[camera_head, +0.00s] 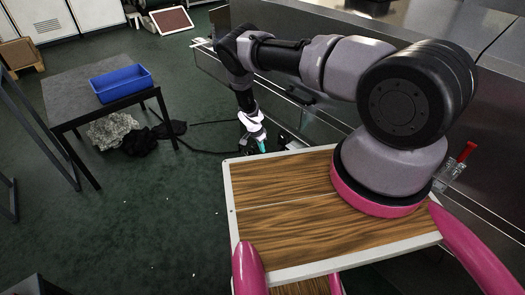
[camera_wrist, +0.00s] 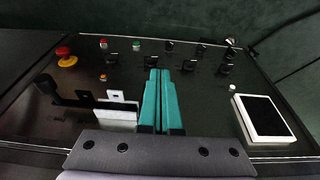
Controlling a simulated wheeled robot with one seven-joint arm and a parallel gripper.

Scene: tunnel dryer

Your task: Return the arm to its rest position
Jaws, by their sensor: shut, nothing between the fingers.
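My gripper (camera_head: 262,145) hangs at the end of my arm in the head view, fingers pointing down, beyond the far left edge of my wood-grain deck. In the wrist view its two teal fingers (camera_wrist: 160,102) lie side by side, shut with nothing between them. They are in front of a dark control panel (camera_wrist: 205,110) with several buttons and switches. I cannot tell from the picture whether the fingertips touch the panel. My arm reaches from the deck to the upper left, bent down at the wrist.
The panel carries a red mushroom button (camera_wrist: 66,57), a black lever (camera_wrist: 47,86) and a white-framed tablet (camera_wrist: 262,117). A steel machine (camera_head: 300,30) runs behind my arm. At left stands a dark table (camera_head: 95,95) with a blue bin (camera_head: 121,83); crumpled cloth (camera_head: 112,130) lies beneath. Green floor is open.

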